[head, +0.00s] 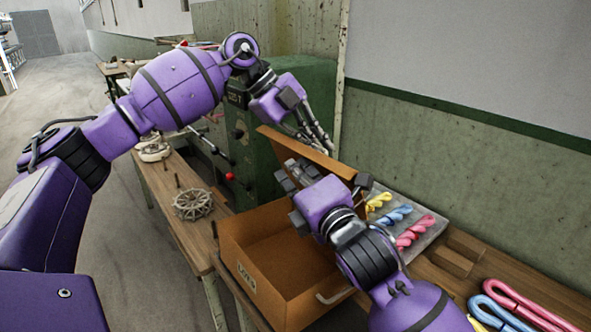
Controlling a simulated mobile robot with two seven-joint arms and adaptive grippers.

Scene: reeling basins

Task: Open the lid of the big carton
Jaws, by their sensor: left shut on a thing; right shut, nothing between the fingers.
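The big carton (252,270) is an orange-brown box with a label on its front and a pale handle on its right side. Its lid (283,145) stands raised along the back edge, and the visible inside of the carton looks empty. My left gripper (322,143) reaches down from behind and is shut on the lid near its top edge; the exact contact is small in view. My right gripper (290,178) is shut and empty, in front of the lid and above the carton's opening. My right arm hides part of the lid and the carton's right side.
A grey tray with yellow, blue and pink skeins (414,232) lies right of the carton. More coiled skeins (520,308) lie at the front right. A green machine (262,150) stands behind, left. A spoked wheel (193,204) rests on the left table. A wall closes the right side.

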